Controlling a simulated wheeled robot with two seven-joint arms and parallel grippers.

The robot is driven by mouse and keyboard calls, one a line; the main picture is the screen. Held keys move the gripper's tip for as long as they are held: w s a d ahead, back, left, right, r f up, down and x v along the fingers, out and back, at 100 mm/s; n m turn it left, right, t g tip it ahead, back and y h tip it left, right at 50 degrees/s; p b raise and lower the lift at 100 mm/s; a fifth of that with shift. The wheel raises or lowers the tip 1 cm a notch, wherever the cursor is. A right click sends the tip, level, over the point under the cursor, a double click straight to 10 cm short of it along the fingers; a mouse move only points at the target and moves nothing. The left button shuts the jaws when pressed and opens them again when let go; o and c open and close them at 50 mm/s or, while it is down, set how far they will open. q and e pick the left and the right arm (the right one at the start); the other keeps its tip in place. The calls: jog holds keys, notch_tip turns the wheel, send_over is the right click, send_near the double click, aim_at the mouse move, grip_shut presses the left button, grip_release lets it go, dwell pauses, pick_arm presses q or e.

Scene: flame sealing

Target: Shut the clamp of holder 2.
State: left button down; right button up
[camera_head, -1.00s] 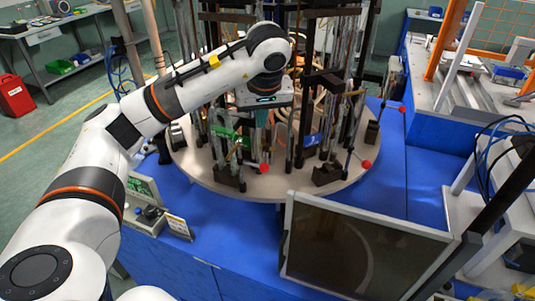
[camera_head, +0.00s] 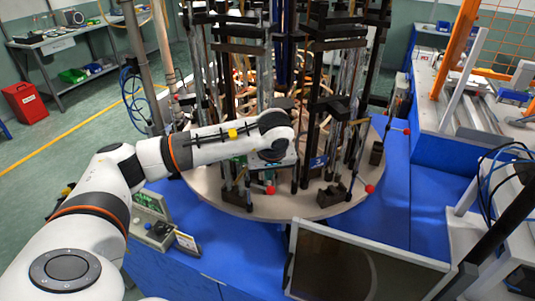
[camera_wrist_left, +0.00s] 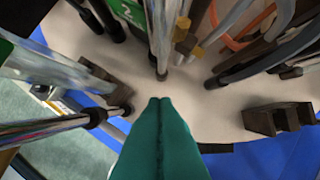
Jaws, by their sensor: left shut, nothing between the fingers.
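My left gripper's teal fingers (camera_wrist_left: 160,135) are shut and empty in the left wrist view, pointing at the round table's pale top (camera_wrist_left: 200,110). In the head view my left wrist covers the fingers and part of the front uprights. A small blue plate (camera_head: 318,162), its marking too small to read surely, is just right of my wrist. Red balls on rods show at the front (camera_head: 269,190) and right front (camera_head: 370,189). Which clamp belongs to holder 2, and whether it is open, I cannot tell. My right gripper is not in view.
Dark uprights (camera_head: 306,130) and glass tubes crowd the round table. A dark block (camera_wrist_left: 278,119) stands right of my fingers, and a metal rod (camera_wrist_left: 60,128) lies at their left. A monitor (camera_head: 365,265) stands in front.

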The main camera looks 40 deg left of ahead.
pick_arm(q)
jog(key=shift+s+d+f, duration=0.1)
jog(key=shift+s+d, duration=0.45)
jog(key=shift+s, duration=0.05)
jog(key=shift+s+m+b, duration=0.15)
jog(key=shift+m+b, duration=0.25)
